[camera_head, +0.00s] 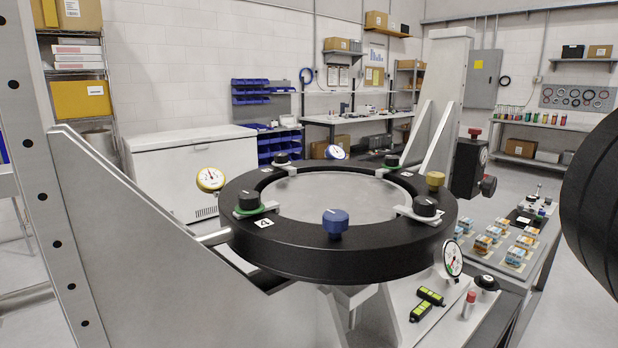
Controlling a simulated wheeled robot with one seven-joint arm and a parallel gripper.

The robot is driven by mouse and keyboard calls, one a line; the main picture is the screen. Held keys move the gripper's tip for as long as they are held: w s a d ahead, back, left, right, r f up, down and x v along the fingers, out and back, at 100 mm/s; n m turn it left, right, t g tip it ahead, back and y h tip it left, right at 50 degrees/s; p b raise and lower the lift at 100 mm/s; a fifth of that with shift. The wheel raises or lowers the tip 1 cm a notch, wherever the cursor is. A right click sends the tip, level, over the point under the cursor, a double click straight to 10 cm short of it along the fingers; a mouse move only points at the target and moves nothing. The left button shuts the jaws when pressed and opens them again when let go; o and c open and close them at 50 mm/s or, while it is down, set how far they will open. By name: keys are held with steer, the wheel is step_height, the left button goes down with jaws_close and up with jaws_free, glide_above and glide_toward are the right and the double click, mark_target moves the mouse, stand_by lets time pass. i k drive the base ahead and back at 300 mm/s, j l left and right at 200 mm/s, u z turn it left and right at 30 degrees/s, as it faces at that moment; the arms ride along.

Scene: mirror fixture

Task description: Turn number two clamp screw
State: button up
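A black ring mount (340,262) holds a round grey mirror (335,197) face up. Several black knobs with pale top marks stand on its clamps: front left (251,199), back left (283,159), back right (391,160) and front right (425,205). A small white label (264,223) is on the front left rim. I cannot read which clamp screw is number two. My gripper's fingers are not visible.
Dial gauges stand left (211,179), behind (334,152) and front right (453,259) of the ring. Metal side frames rise left (130,230) and back right (440,100). A cart (545,240) with small boxes is at right. A dark rounded body (595,215) blocks the right edge.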

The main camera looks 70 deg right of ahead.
mark_target(391, 161)
steer(key=z, duration=1.55)
